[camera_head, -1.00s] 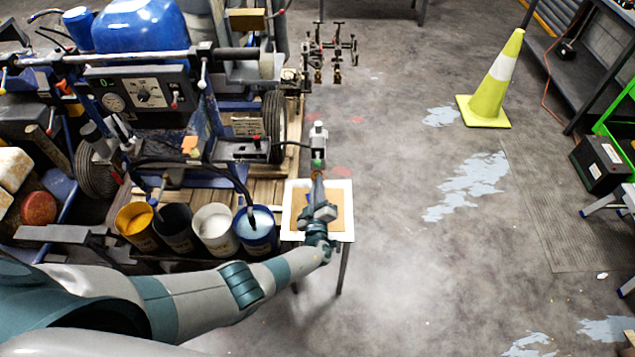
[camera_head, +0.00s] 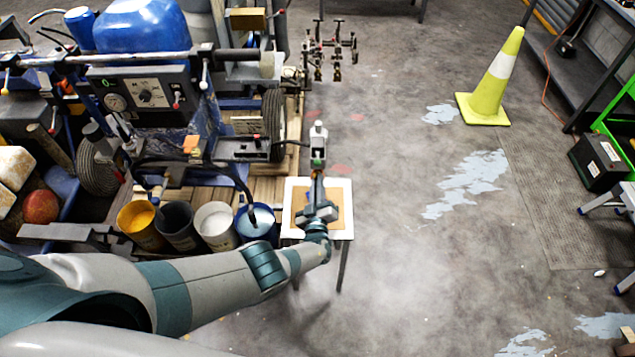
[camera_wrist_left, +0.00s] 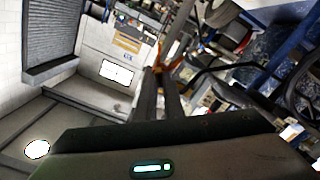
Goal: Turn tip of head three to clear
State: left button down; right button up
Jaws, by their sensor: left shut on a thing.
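A spray head (camera_head: 318,145), grey and black with a white top and a green band, stands out from the striper's right side. A small orange tip (camera_head: 317,174) shows at its lower end. My left gripper (camera_head: 317,179) reaches up to it from below, over the small white-edged table. In the left wrist view the two dark fingers (camera_wrist_left: 162,76) are close together with the orange tip (camera_wrist_left: 160,67) at their ends. The gripper is shut on this tip. Its exact angle is too small to read. My right gripper is not in view.
The line striper (camera_head: 145,95) fills the upper left. Open paint buckets (camera_head: 213,226) stand left of the small table (camera_head: 345,233). More spray heads (camera_head: 330,50) hang at the top. A yellow cone (camera_head: 490,85) stands at right. The middle floor is clear.

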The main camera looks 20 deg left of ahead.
pick_arm(q)
jog(key=shift+w+r+m, duration=0.1)
jog(key=shift+m, duration=0.3)
